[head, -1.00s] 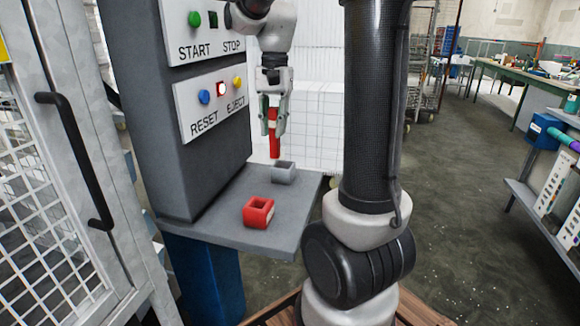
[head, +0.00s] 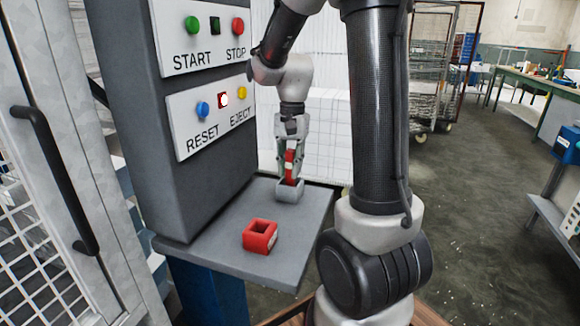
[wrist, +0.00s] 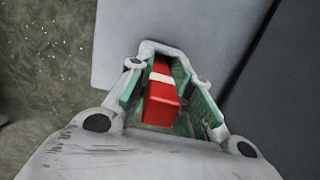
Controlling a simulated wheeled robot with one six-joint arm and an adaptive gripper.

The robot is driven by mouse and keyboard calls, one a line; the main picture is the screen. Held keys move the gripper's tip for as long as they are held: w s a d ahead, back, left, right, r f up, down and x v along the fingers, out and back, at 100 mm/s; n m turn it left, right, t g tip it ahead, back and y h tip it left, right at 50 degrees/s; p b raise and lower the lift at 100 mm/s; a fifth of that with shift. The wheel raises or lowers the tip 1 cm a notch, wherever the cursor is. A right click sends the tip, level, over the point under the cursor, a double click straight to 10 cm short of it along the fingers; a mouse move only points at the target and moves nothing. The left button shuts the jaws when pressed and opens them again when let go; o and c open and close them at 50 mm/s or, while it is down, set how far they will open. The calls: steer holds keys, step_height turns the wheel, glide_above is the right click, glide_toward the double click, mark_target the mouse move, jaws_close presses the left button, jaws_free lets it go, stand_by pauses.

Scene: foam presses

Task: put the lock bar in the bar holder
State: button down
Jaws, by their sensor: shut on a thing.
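The lock bar (head: 290,163) is red with a pale band, and my gripper (head: 291,158) is shut on it, holding it upright. In the wrist view the lock bar (wrist: 161,105) sits between the green finger pads of my gripper (wrist: 166,90). A grey open-topped holder (head: 289,195) stands on the shelf directly under the gripper. The bar's lower end is hidden behind the holder's near wall and appears to be inside it. How deep it sits I cannot tell. A similar red holder (head: 260,238) stands nearer and to the left, empty.
The grey shelf (head: 215,255) juts from a dark press column (head: 180,190). Button panels (head: 211,112) with START, STOP, RESET and EJECT are on the column above the shelf. A mesh door with a black handle (head: 55,180) is at left. Open floor lies to the right.

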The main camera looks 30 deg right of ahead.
steer(key=shift+f, duration=0.15)
steer(key=c, duration=1.3)
jaws_free()
